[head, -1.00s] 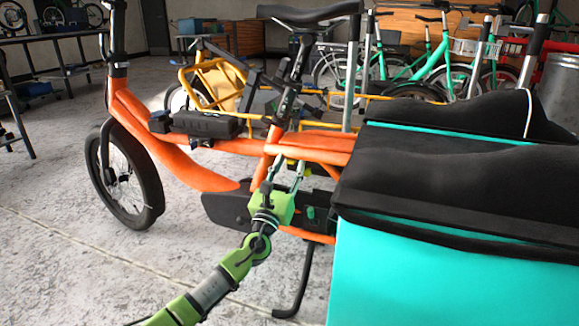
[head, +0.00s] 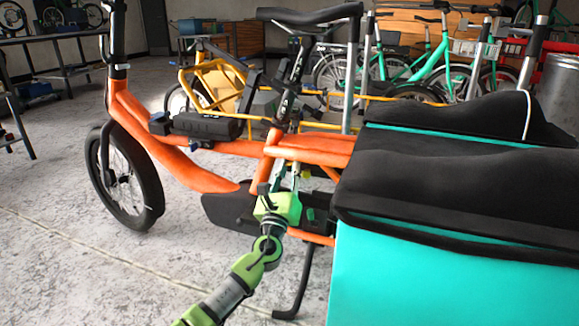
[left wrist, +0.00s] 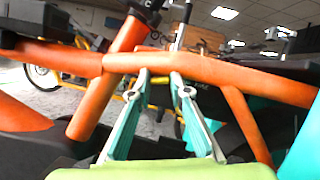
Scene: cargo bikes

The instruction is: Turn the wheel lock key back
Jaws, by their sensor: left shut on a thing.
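An orange cargo bike (head: 190,172) stands across the head view, with its front wheel at the left. My left gripper (head: 285,176) reaches up to the underside of its frame, below the seat post. In the left wrist view, my left gripper's two teal fingers (left wrist: 160,78) come close together just under the orange frame tube (left wrist: 215,72). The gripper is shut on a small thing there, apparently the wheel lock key. The key and lock are mostly hidden by the fingertips and too small to make out clearly. My right gripper is not in view.
A turquoise cargo box (head: 420,285) with a black cover stands close on the right. The kickstand (head: 300,290) is beside my left forearm. A yellow bike (head: 215,85) and several green bikes stand behind. The floor at left is clear.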

